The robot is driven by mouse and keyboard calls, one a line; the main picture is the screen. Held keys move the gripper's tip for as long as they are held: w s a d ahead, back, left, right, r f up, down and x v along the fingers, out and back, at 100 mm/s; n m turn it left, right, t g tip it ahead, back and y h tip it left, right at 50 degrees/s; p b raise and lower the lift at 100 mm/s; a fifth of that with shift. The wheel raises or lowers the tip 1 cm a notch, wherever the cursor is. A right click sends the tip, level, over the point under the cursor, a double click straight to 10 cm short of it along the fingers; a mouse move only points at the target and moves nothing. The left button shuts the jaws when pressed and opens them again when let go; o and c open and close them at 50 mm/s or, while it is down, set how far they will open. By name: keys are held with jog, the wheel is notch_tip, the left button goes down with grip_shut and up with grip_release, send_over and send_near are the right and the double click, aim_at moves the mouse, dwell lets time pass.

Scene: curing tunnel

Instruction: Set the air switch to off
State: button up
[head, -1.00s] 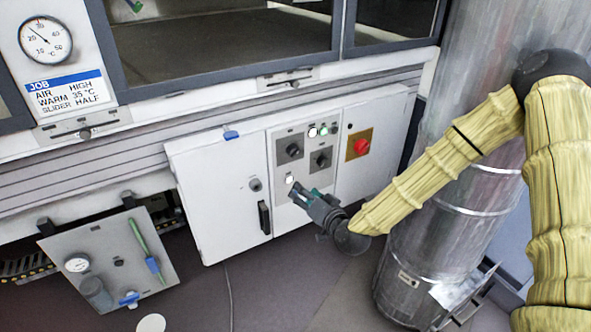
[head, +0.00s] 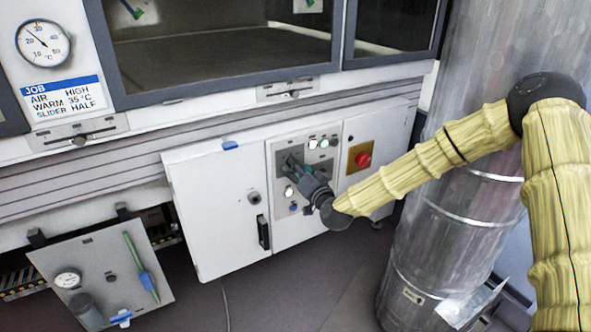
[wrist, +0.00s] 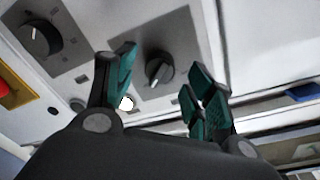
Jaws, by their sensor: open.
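Two dark rotary knobs sit on grey plates of the white control cabinet. The wrist view shows the nearer knob (wrist: 159,69) between and beyond my fingertips, with its bar tilted. The other knob (wrist: 41,38) is at the upper left there, with a white mark. I cannot read which one is the air switch. My gripper (head: 294,168) is in front of the left knob's plate in the head view and hides most of that knob. In the wrist view my gripper (wrist: 160,80) has its green fingers apart, with nothing held. I cannot tell whether they touch the knob.
A red button on a yellow plate (head: 352,168) is right of the knobs. Small lamps (head: 323,143) are above, and a white lit button (head: 289,191) is below. A large metal duct (head: 447,225) stands to the right.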

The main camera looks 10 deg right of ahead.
jog(key=shift+x, duration=1)
jog(key=c, duration=1)
